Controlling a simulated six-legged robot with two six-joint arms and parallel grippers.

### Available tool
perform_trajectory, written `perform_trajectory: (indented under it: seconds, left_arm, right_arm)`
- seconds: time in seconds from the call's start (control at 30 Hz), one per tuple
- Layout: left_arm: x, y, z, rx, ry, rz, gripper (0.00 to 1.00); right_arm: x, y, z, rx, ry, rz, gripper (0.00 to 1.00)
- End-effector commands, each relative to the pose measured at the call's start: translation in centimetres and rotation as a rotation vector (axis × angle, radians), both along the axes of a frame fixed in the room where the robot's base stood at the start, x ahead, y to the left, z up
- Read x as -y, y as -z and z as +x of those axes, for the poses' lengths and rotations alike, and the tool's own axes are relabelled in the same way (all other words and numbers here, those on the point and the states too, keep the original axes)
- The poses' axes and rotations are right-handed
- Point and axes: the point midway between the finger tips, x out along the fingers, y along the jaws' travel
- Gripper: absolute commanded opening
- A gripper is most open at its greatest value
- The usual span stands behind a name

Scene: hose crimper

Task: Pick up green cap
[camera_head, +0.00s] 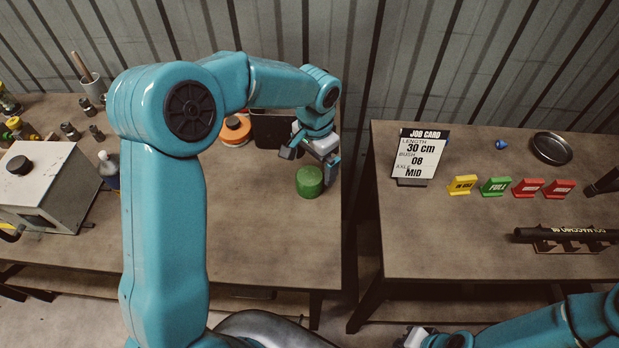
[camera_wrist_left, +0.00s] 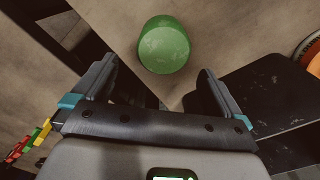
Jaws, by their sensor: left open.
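The green cap (camera_head: 309,182) is a short cylinder standing near the right edge of the left table. My left gripper (camera_head: 309,157) is just behind and above it in the head view, with its jaws open and empty. In the left wrist view the green cap (camera_wrist_left: 164,45) lies ahead of the open fingers (camera_wrist_left: 155,80), between their lines and apart from both. My right arm shows at the bottom right of the head view, with part of its gripper (camera_head: 412,338) at the lower edge; its fingers cannot be made out.
An orange round item (camera_head: 235,128) and a dark bin (camera_head: 272,130) stand behind the cap. A grey machine (camera_head: 45,185) is at the left. A gap separates the tables. The right table holds a job card (camera_head: 419,152), coloured tags (camera_head: 495,187) and a black dish (camera_head: 551,148).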

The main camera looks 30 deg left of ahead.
Motion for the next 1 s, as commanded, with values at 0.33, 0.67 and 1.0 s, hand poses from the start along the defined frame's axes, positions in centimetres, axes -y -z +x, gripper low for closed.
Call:
perform_trajectory:
  seconds: [0.33,0.67,1.0]
  left_arm:
    - [-0.2,4.2,-0.2,-0.004,0.000,-0.001,1.00]
    - [-0.2,5.8,-0.1,0.001,0.001,-0.001,1.00]
    - [-0.2,5.7,-0.1,0.001,0.001,-0.001,0.45]
  right_arm:
    - [0.0,-1.6,0.0,0.001,0.000,0.000,0.00]
    - [0.0,-1.7,0.0,0.000,0.000,0.000,0.00]
    - [0.0,-1.7,0.0,0.000,0.000,0.000,0.00]
